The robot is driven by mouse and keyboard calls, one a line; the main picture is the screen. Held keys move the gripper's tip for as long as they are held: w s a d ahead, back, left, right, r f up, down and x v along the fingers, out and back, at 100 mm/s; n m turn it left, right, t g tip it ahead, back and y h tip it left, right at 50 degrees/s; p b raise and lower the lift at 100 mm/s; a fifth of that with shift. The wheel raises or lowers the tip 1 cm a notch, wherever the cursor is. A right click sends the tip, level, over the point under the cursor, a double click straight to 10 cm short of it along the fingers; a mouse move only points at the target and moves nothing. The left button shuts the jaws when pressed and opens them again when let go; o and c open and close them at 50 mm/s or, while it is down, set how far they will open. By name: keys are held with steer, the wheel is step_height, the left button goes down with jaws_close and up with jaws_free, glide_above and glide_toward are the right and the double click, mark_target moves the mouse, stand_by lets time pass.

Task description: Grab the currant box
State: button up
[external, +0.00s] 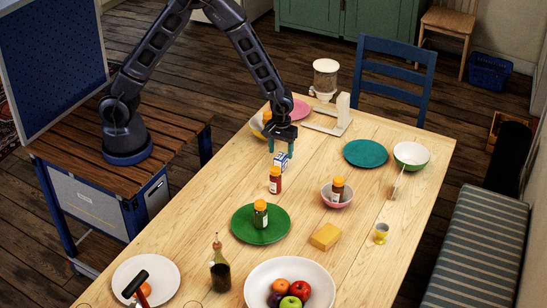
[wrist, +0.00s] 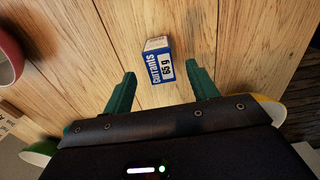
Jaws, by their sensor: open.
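The currant box (wrist: 158,65) is a small blue and white carton lettered "currants" in the wrist view. It lies on or stands on the wooden table just beyond my fingertips, roughly centred between them. In the external view the box (external: 281,161) shows directly below my gripper (external: 281,148). My gripper also shows in the wrist view (wrist: 163,83), with two green fingers spread apart and nothing between them. I cannot tell the exact height of the fingers over the table.
A green plate (external: 246,229) and pink bowl (external: 327,196), each holding a bottle, stand nearer. Table right of the box is clear.

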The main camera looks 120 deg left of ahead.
mark_target(281, 156)
steer(key=shift+f, duration=2.95)
steer(key=c, duration=1.1)
